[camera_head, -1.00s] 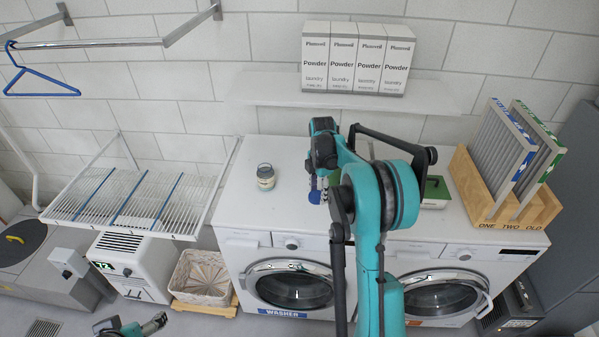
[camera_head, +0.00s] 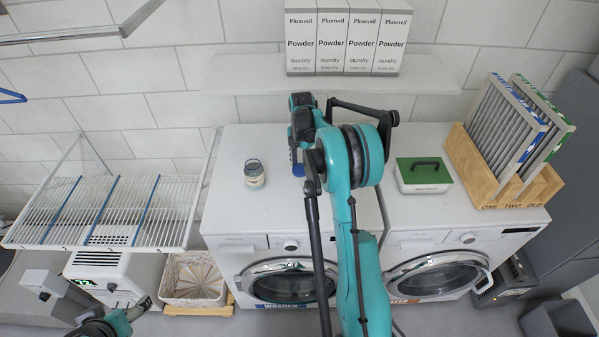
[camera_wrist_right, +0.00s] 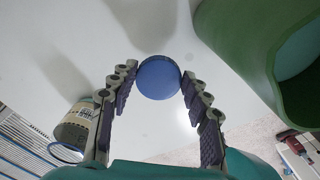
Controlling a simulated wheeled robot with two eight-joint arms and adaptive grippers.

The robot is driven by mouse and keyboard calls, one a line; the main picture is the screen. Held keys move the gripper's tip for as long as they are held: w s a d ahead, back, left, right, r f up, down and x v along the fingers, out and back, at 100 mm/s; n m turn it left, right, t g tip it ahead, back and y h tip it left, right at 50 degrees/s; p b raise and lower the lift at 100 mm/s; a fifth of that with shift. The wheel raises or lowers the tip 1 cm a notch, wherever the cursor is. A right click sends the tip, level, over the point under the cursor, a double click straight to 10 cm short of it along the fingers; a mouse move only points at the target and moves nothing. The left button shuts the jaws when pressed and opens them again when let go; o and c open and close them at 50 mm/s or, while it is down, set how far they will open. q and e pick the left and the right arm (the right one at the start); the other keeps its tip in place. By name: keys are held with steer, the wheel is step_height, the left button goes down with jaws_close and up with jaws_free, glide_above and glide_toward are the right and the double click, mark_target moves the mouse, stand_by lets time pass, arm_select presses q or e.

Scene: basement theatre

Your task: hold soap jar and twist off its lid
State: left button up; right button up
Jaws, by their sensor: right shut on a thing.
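The soap jar (camera_head: 255,176), a small glass jar with a pale label, stands upright on the white left machine. A jar with a label (camera_wrist_right: 76,130) also shows at the left of the right wrist view. My right gripper (camera_wrist_right: 158,76) is shut on a round blue lid-like piece (camera_wrist_right: 158,78), held between its fingertips. In the head view this blue piece (camera_head: 298,170) is right of the jar and apart from it, partly hidden by my right gripper (camera_head: 297,155). My left gripper (camera_head: 143,306) is low at the left, away from the jar; its opening is unclear.
A green-lidded box (camera_head: 423,175) sits on the right machine, beside a wooden rack (camera_head: 510,190) with upright panels. Powder boxes (camera_head: 347,38) stand on the wall shelf. A wire drying rack (camera_head: 110,212) is at the left. The machine top around the jar is clear.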

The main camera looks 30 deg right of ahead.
mark_target(301, 167)
steer(key=shift+w+f+b, duration=0.1)
steer(key=shift+f+b, duration=0.4)
steer(key=shift+f, duration=1.45)
steer(key=shift+f, duration=0.15)
steer(key=o, duration=1.3)
